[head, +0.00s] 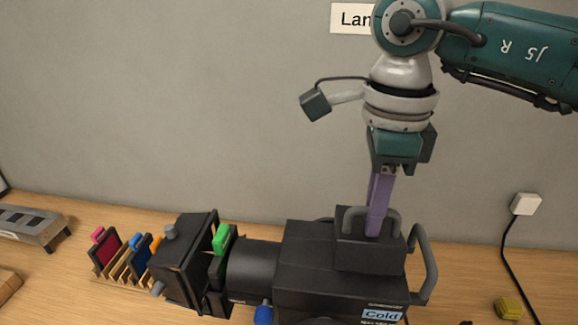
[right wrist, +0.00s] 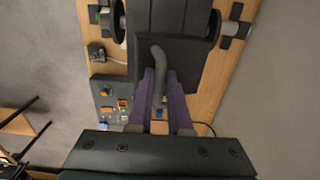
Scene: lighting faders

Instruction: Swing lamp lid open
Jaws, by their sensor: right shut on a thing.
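The black lamp (head: 330,280) lies on the wooden bench, with a "Cold" label on its near side. Its lid (head: 365,257) is the black box-like part on top and looks closed, with a curved grey handle (head: 350,216). My right gripper (head: 377,226) reaches down from above with its purple fingers at this handle. In the right wrist view, the fingers (right wrist: 160,98) stand on both sides of the grey handle (right wrist: 158,62) and are shut on it. The fingers partly hide the handle in the head view. My left gripper is not in view.
A grey side handle (head: 424,265) curves out at the lamp's right. Coloured filter frames (head: 125,255) stand in a wooden rack at left. A yellow block (head: 508,307) and a white wall plug (head: 525,204) with a black cable are at right. The wall stands close behind.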

